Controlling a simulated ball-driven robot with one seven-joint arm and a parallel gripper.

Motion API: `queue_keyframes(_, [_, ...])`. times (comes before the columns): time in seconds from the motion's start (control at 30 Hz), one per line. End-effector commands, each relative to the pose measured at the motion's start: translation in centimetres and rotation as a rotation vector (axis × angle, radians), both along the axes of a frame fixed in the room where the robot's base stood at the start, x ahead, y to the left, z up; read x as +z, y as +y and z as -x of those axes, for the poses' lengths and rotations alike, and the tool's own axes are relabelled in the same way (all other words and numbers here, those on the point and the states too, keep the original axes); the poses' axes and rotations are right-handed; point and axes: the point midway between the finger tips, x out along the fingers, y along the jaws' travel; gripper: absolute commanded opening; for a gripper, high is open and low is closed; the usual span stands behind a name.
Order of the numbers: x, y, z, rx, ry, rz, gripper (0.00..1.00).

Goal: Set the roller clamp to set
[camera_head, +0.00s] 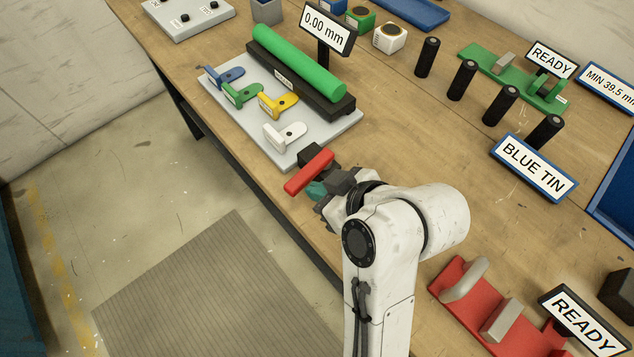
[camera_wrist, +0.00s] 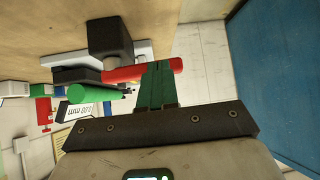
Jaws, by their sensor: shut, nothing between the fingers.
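A red bar-shaped handle (camera_head: 309,174) sits on a black block (camera_head: 316,157) at the table's front edge, beside the grey plate that carries the green roller (camera_head: 298,62). I take it for the clamp lever, but no set mark is readable on it. My gripper (camera_head: 317,190) is just in front of the handle, with its teal fingers shut and empty. In the wrist view the fingertips (camera_wrist: 157,72) overlap the red handle (camera_wrist: 122,73) near one end; I cannot tell whether they touch. The black block (camera_wrist: 110,40) shows beyond it.
The grey plate (camera_head: 343,127) holds blue, green, yellow and white tabs. A display reading 0.00 mm (camera_head: 326,28) stands behind the roller. Several black cylinders (camera_head: 462,80) stand to the right. A red fixture (camera_head: 462,290) lies at lower right. Wood between them is clear.

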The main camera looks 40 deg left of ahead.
Motion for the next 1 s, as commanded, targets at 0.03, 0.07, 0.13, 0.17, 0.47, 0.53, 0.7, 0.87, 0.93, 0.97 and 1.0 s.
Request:
queue_keyframes(0.03, [0.1,0.4,0.0,0.001,0.0,0.0,0.0])
queue_keyframes(0.07, [0.1,0.5,0.0,0.0,0.0,0.0,0.0])
queue_keyframes(0.13, [0.0,0.7,0.0,-0.001,-0.001,0.0,0.0])
queue_keyframes(0.17, [0.0,0.8,0.0,-0.001,0.0,0.0,0.0])
queue_keyframes(0.47, [0.0,0.8,0.0,-0.003,0.0,0.0,0.0])
queue_keyframes(0.53, [0.1,1.1,0.1,-0.015,0.001,0.001,0.0])
queue_keyframes(0.7, [0.3,2.4,0.5,-0.078,0.001,0.001,0.0])
queue_keyframes(0.87, [0.0,2.8,0.7,-0.074,0.001,-0.002,0.0])
queue_keyframes(0.93, [0.0,2.9,0.7,-0.072,0.0,-0.003,0.0])
queue_keyframes(0.97, [0.0,2.9,0.7,-0.072,0.0,-0.003,0.0])
queue_keyframes(1.0, [0.0,2.9,0.7,-0.07,0.0,-0.004,0.0])
